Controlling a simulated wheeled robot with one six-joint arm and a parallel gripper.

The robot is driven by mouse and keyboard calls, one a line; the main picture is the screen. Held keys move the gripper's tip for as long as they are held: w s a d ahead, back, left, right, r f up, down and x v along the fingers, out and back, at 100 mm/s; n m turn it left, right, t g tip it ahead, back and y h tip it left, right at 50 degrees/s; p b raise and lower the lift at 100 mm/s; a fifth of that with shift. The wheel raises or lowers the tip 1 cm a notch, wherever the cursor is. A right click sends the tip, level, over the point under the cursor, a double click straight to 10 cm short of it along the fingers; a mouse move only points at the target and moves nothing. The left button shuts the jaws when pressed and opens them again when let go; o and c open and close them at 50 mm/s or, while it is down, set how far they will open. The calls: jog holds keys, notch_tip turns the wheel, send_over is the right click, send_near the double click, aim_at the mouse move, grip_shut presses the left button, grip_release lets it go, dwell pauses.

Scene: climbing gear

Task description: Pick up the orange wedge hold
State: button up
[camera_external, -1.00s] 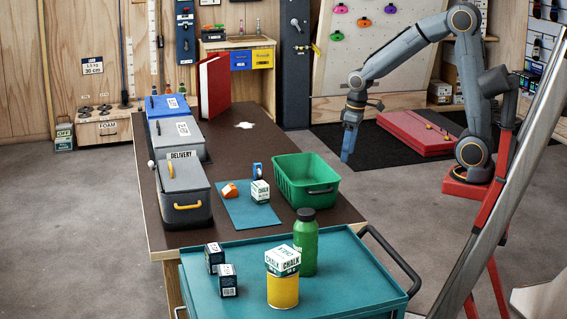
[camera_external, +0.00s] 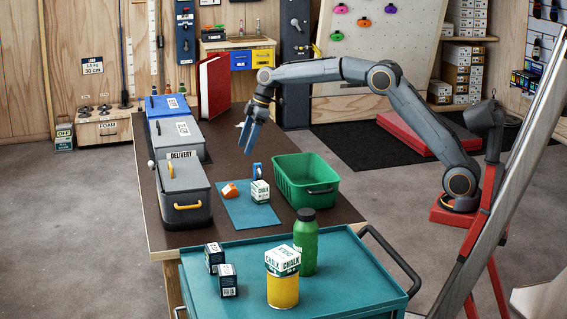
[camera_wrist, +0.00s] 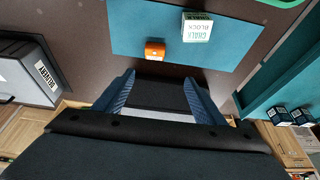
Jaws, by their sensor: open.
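The orange wedge hold (camera_external: 230,191) lies on the left part of a blue mat (camera_external: 240,214) on the dark table. In the wrist view the orange wedge hold (camera_wrist: 155,50) shows ahead of the fingers, near the mat's edge. A white and green chalk block box (camera_external: 260,191) stands to its right on the mat; it also shows in the wrist view (camera_wrist: 197,27). My gripper (camera_external: 250,138) is above the table, behind and above the mat. Its two blue fingers are apart and empty in the wrist view (camera_wrist: 158,88).
A blue upright item (camera_external: 257,170) stands at the mat's back. A green crate (camera_external: 305,184) is right of the mat. The grey delivery box (camera_external: 184,194) is to the left. A teal cart (camera_external: 345,268) in front holds a green bottle (camera_external: 305,242) and a yellow can (camera_external: 283,291).

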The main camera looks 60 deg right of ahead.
jog(key=w, duration=0.2)
send_near(234, 186)
jog(key=f, duration=0.1)
jog(key=shift+n, duration=0.3)
jog(key=shift+w+x, duration=0.1)
jog(key=shift+x, duration=1.9)
jog(key=shift+w+x, duration=0.15)
jog(key=shift+x, duration=1.8)
jog(key=shift+c, duration=0.4)
jog(key=c, duration=1.1)
